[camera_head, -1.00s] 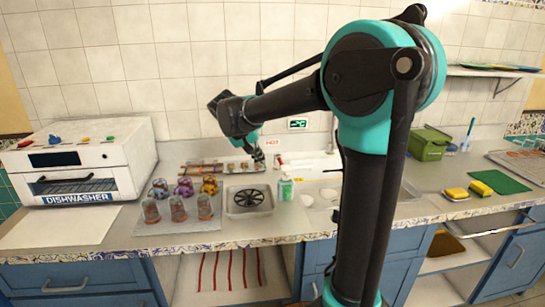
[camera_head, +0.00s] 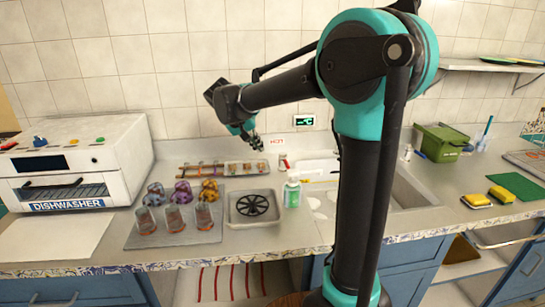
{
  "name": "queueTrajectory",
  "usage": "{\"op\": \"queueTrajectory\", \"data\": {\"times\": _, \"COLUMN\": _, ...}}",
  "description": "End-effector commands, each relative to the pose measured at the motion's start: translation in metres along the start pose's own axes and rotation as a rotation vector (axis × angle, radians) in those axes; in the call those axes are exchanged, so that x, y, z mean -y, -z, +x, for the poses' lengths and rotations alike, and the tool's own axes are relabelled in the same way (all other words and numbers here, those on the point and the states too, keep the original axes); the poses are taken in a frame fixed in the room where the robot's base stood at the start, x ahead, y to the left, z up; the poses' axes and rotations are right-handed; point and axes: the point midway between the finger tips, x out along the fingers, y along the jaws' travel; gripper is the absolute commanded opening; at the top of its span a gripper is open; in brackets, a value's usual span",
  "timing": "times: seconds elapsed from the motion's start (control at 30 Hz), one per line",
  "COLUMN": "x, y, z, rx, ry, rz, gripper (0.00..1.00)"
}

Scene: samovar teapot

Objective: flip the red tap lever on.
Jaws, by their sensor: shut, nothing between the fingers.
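My gripper (camera_head: 257,146) is shut and empty, pointing down in front of the tiled wall above the back of the counter. A small red HOT label (camera_head: 278,141) is on the wall just right of my gripper. Below it, behind the green soap bottle, is a small red and white item (camera_head: 283,161). It is too small to tell whether this is the tap with its red lever, or how a lever is set. The gripper appears apart from it in the picture. A white sink (camera_head: 317,168) lies to its right, partly hidden by my arm.
A green soap bottle (camera_head: 292,191) stands beside a drain tray (camera_head: 240,219). Several cups and glasses stand on a grey mat (camera_head: 140,240) at the left, near the dishwasher (camera_head: 60,165). A green box (camera_head: 441,143) and yellow sponges (camera_head: 475,200) are at the right.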

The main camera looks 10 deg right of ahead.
Motion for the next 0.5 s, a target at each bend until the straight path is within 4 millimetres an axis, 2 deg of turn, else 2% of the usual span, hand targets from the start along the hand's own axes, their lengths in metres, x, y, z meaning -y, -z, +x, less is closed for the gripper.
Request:
{"op": "queueTrajectory", "data": {"times": 0.17, "x": -0.001, "y": 0.0, "z": 0.024, "rx": 0.001, "ry": -0.001, "rz": 0.003, "gripper": 0.0}}
{"op": "queueTrajectory", "data": {"times": 0.5, "x": -0.001, "y": 0.001, "z": 0.09, "rx": 0.001, "ry": -0.001, "rz": 0.002, "gripper": 0.0}}
